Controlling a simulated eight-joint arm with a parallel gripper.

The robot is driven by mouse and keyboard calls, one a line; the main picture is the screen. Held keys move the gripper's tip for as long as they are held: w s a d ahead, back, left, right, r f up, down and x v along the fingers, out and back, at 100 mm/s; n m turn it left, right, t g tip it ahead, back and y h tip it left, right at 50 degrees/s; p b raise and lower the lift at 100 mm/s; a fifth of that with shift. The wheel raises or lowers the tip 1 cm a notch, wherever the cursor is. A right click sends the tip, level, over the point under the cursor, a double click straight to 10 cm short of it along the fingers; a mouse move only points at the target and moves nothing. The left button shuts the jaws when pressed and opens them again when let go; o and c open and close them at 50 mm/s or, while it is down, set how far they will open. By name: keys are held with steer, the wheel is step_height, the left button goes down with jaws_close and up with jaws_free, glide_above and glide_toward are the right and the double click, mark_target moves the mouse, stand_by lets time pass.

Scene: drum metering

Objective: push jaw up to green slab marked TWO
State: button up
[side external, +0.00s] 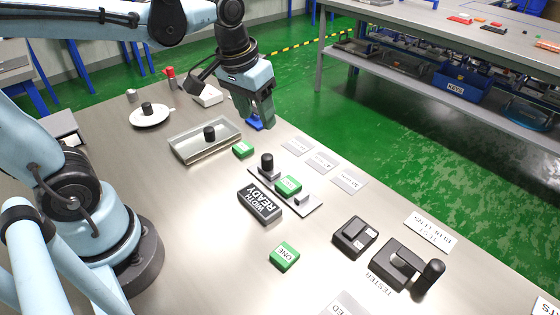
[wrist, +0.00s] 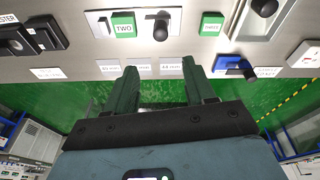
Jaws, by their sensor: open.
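The green slab marked TWO (wrist: 124,25) lies on a metal plate (wrist: 93,20); it also shows in the side view (side external: 289,184). A sliding jaw with a black knob (side external: 267,161) stands on the same plate, on the slab's far side; the knob shows in the wrist view (wrist: 160,30). A small gap seems to separate jaw and slab, but contact is hard to judge. A light stop block (side external: 303,198) sits at the slab's other end. My gripper (side external: 258,118) is open and empty, raised near the table's far edge; its fingers (wrist: 160,68) point toward the plate.
A black WIDTH READY block (side external: 260,203) lies beside the plate. Green slabs ONE (side external: 284,256) and THREE (side external: 243,149) lie apart. A shallow tray (side external: 190,155) with a black-knobbed piece and a blue object (side external: 254,123) are near. Flat cards (side external: 322,161) line the far edge.

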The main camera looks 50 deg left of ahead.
mark_target(267, 156)
steer(key=shift+w+f+n+g, duration=0.2)
steer(key=shift+w+f+g, duration=0.25)
steer(key=shift+f, duration=1.65)
steer(key=shift+w+f+n+g, duration=0.2)
steer(key=shift+w+f+g, duration=0.2)
steer(key=shift+f, duration=1.65)
steer(key=shift+w+f+n+g, duration=0.2)
steer(key=shift+w+f+g, duration=0.25)
steer(key=shift+f, duration=1.65)
steer(key=c, duration=0.8)
steer(key=d, duration=0.3)
steer(key=shift+d, duration=0.25)
steer(key=shift+o, duration=0.6)
steer(key=shift+d, duration=0.35)
steer(key=shift+o, duration=1.3)
steer(key=shift+d, duration=0.2)
